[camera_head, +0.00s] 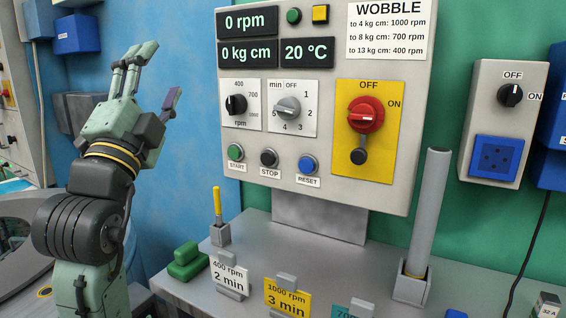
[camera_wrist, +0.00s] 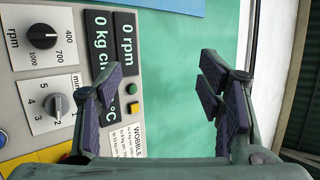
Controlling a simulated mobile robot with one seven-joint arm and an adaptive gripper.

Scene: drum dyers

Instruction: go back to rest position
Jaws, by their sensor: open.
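My gripper (camera_head: 152,76) is raised in the air at the left of the head view, in front of the blue wall and left of the control panel (camera_head: 325,190). Its fingers are spread apart and point upward, with nothing between them. In the wrist view my gripper (camera_wrist: 162,92) also shows open and empty, with green wall behind the gap. The control panel shows rotated at the left of the wrist view (camera_wrist: 20,105).
On the grey bench (camera_head: 330,270) stand a green block (camera_head: 186,262), a yellow-handled tool in a holder (camera_head: 218,205), speed cards such as the 1000 rpm card (camera_head: 287,298), and a tall grey cylinder (camera_head: 428,210). A switch box (camera_head: 497,115) hangs at the right.

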